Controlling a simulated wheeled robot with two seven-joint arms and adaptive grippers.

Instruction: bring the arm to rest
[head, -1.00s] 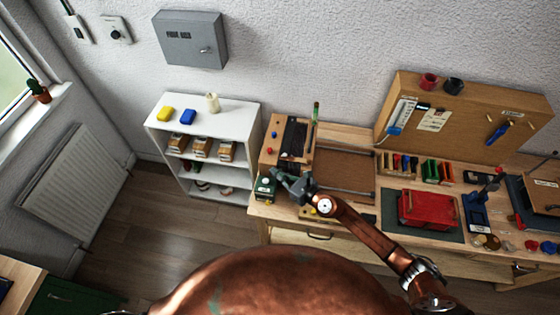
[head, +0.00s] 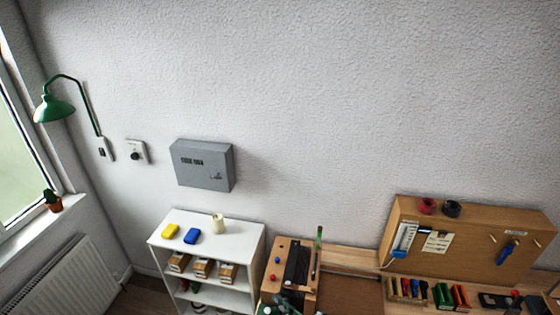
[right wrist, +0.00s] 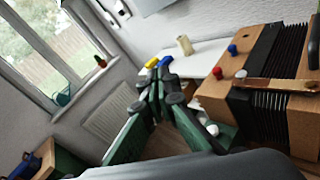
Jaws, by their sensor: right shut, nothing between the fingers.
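The rest of my right arm is below the head view. My left gripper is in neither view.
A white shelf (head: 250,245) holds a yellow block (head: 170,232), a blue block (head: 191,236) and a cream cup (head: 218,224). A wooden tool board (head: 470,235) stands at the right. A grey wall box (head: 205,167) and green lamp (head: 54,108) are above.

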